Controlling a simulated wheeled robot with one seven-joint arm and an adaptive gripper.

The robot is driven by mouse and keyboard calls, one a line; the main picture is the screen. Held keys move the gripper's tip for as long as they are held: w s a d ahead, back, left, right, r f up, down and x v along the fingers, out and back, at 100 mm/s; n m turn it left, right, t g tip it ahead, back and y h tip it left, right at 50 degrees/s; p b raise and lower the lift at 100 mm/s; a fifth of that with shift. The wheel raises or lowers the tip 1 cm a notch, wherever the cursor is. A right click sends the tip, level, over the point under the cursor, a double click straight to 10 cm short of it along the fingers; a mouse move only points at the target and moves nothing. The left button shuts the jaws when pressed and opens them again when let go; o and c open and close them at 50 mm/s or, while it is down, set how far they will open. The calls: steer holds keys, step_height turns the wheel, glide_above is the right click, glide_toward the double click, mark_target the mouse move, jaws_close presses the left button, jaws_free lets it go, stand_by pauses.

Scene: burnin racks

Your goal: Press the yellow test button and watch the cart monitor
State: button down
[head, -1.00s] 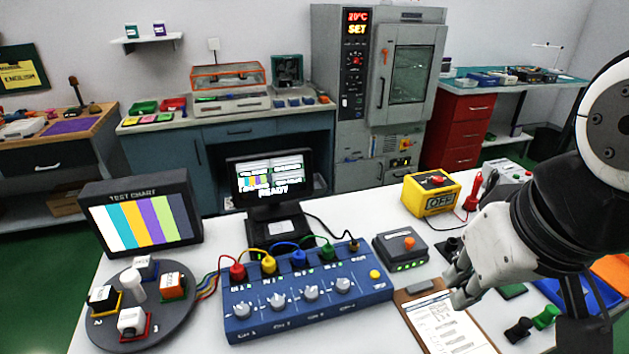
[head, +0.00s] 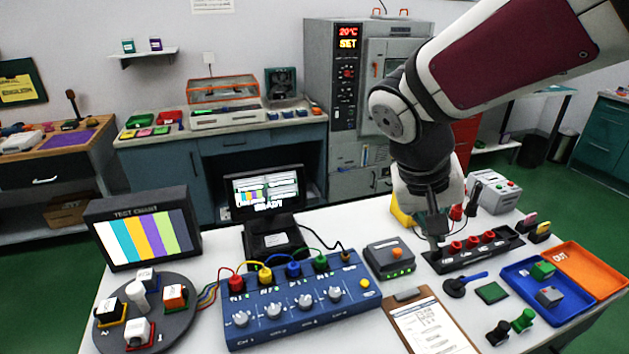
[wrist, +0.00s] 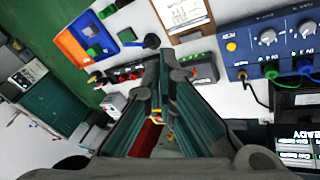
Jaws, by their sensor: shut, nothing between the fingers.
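The yellow button (head: 365,283) sits at the right end of the blue four-channel box (head: 300,303). It also shows in the wrist view (wrist: 231,46), right of the fingers. A black monitor (head: 265,190) stands behind the blue box. Its screen shows coloured bars and a word like READY, and it shows upside down in the wrist view (wrist: 297,130). My gripper (head: 436,240) points down over the table, right of and farther back than the yellow button, apart from it. Its fingers (wrist: 164,72) are closed together with nothing between them.
A grey box with an orange button (head: 397,253) stands between my gripper and the blue box. A black strip with red sockets (head: 473,245) is by the fingertips. My gripper mostly hides a yellow box (head: 400,214). A clipboard (head: 430,325) lies in front.

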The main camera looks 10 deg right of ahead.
steer(key=w+a+f+m+h+p, duration=0.1)
steer(key=w+a+f+h+p, duration=0.15)
steer(key=w+f, duration=0.45)
steer(key=t+h+p, duration=0.1)
steer(key=t+p, duration=0.1)
steer(key=p, duration=0.1)
glide_above(362, 280)
step_height(362, 280, down, 8)
steer(key=r, duration=0.1)
steer(key=shift+f, duration=0.25)
steer(key=shift+f+b, duration=1.5)
steer(key=shift+f, duration=2.9)
steer(key=shift+f, duration=0.4)
